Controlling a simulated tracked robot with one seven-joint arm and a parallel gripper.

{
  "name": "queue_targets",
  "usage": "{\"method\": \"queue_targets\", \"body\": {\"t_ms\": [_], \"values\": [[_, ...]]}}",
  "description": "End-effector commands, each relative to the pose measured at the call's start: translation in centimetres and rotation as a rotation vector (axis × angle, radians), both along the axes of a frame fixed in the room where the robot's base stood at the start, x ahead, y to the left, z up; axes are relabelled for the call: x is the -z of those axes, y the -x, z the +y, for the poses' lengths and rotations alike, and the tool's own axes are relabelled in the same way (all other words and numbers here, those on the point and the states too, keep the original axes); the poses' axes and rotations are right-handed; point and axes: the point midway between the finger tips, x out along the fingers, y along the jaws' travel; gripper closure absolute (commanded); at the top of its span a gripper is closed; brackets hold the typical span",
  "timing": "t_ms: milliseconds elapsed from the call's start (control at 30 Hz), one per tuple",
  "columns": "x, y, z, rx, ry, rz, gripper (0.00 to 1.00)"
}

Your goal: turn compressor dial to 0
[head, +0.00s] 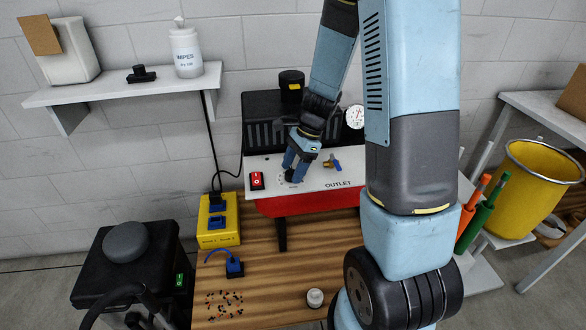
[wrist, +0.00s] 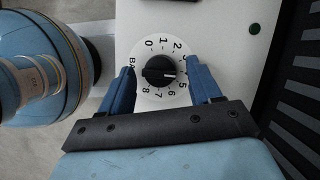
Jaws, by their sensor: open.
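The compressor dial (wrist: 160,70) is a black knob on a round white scale on the white panel (head: 330,172). In the wrist view, 0, 1 and 2 run along the top of the scale and 5 to 8 along the right and bottom. The knob's white mark points right, a little above the 5. My gripper (wrist: 159,68) is open, with one blue finger left of the knob and one right of it, apparently apart from it. In the head view my gripper (head: 295,172) is at the panel and mostly hides the dial.
A red switch (head: 257,180) is left of the dial, and a brass valve with a blue handle (head: 332,163) is to its right. A pressure gauge (head: 355,117) stands behind. A yellow power box (head: 218,222) sits on the wooden table (head: 275,260).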

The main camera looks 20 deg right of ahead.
Motion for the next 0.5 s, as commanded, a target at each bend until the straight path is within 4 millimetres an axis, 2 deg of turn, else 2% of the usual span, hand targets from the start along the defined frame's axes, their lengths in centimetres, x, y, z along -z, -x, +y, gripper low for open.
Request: {"method": "queue_targets", "body": {"t_ms": [367, 500], "values": [[0.48, 0.04, 0.17, -0.001, 0.001, -0.001, 0.37], [0.47, 0.03, 0.17, 0.0, 0.001, 0.0, 0.49]]}}
